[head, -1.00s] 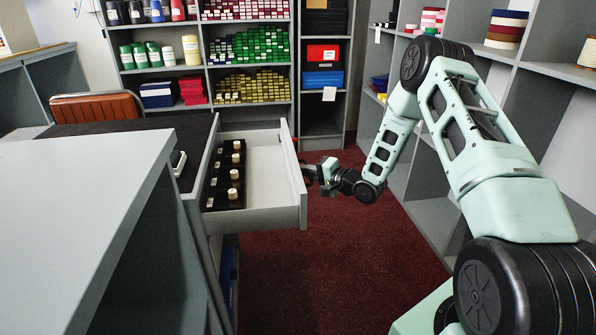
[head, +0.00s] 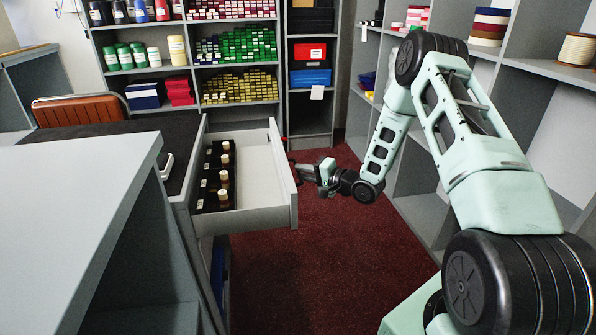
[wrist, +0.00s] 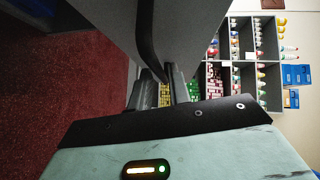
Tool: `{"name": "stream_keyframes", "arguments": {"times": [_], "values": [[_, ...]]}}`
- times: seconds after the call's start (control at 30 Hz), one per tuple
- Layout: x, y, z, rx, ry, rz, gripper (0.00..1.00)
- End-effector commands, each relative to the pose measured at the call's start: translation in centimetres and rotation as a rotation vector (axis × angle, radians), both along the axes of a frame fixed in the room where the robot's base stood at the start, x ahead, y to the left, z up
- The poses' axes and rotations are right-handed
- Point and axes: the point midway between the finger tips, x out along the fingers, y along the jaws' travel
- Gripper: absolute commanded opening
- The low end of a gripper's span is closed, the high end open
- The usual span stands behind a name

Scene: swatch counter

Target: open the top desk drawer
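The top desk drawer (head: 262,218) is pulled well out of the dark-topped desk (head: 120,128). Inside it a black rack (head: 211,190) of several bottles with pale caps stands at the left; the rest of the drawer is empty. My gripper (head: 295,166) is just outside the drawer front, at the right. In the wrist view, the two fingers of my gripper (wrist: 163,88) stand apart with a gap between them. The dark curved drawer handle (wrist: 148,45) runs down close to the fingertips; I cannot tell whether they touch it.
A grey counter (head: 70,190) fills the left front. Shelves (head: 285,120) with coloured swatches and jars line the back, and grey shelving (head: 430,180) stands at the right. Red carpet (head: 320,260) is clear in front of the drawer. An orange-brown chair (head: 80,109) stands behind the desk.

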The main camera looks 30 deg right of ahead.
Motion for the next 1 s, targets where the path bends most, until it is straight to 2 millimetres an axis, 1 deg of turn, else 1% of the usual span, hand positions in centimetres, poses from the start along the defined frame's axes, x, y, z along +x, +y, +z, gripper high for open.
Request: {"name": "stream_keyframes", "arguments": {"times": [0.03, 0.3, 0.4, 0.53, 0.6, 0.73, 1.0], "values": [[-1.1, -0.6, 0.3, 0.0, 0.003, -0.004, 0.19], [-6.9, -3.0, 1.2, 0.001, 0.002, -0.004, 0.19], [-9.0, -3.8, 1.5, 0.0, 0.001, -0.005, 0.19], [-11.3, -4.6, 1.9, 0.0, 0.002, -0.003, 0.19], [-12.1, -5.0, 2.0, -0.001, -0.001, -0.002, 0.19], [-13.2, -5.4, 2.1, -0.001, 0.0, -0.001, 0.19], [-13.7, -5.5, 2.1, -0.001, 0.0, 0.0, 0.19]]}}
